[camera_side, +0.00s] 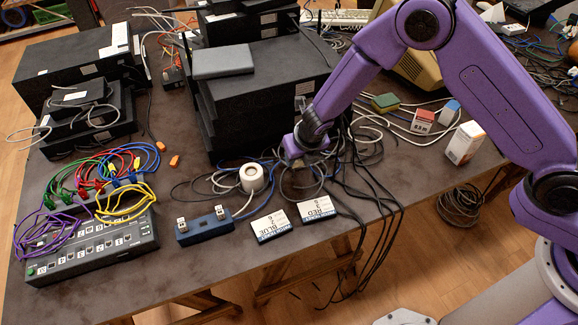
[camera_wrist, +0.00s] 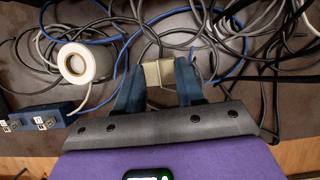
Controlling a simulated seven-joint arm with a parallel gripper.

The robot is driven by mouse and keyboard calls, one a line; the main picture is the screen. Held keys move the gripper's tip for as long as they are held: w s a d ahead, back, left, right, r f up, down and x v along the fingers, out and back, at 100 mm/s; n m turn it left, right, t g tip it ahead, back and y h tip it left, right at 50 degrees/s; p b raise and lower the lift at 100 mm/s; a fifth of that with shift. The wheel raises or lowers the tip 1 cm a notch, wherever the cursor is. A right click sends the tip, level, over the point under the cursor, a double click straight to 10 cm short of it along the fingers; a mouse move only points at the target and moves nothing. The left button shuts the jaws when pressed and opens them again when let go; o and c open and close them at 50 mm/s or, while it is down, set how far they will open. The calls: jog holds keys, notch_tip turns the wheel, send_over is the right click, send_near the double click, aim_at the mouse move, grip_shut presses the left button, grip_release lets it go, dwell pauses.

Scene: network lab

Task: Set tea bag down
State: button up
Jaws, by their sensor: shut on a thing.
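My gripper (camera_side: 297,163) is low over the front part of the table, to the right of the white tape roll. In the wrist view my gripper (camera_wrist: 158,82) has its two blue fingers closed on a small pale beige piece, which I take to be the tea bag (camera_wrist: 158,72). In the side view the held piece is small and mostly hidden by the gripper and cables. Dark cables lie right around and beneath it. I cannot tell whether it touches the table.
A white tape roll (camera_side: 252,178), a blue box with connectors (camera_side: 205,225) and two labelled cards, BLUE (camera_side: 271,226) and RED (camera_side: 316,208), lie nearby. Black equipment boxes (camera_side: 262,100) stand behind. Loose cables (camera_side: 365,190) hang over the front edge. A patch panel (camera_side: 95,245) is at left.

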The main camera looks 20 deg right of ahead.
aim_at(287, 172)
jog(key=w+f, duration=0.1)
jog(key=w+a+f, duration=0.1)
jog(key=f, duration=0.1)
jog(key=shift+w+a+f, duration=0.15)
jog(key=shift+a, duration=0.05)
jog(key=shift+w+f, duration=0.15)
jog(key=shift+f, duration=1.45)
jog(key=shift+f, duration=0.1)
jog(key=o, duration=1)
jog(key=v, duration=1.2)
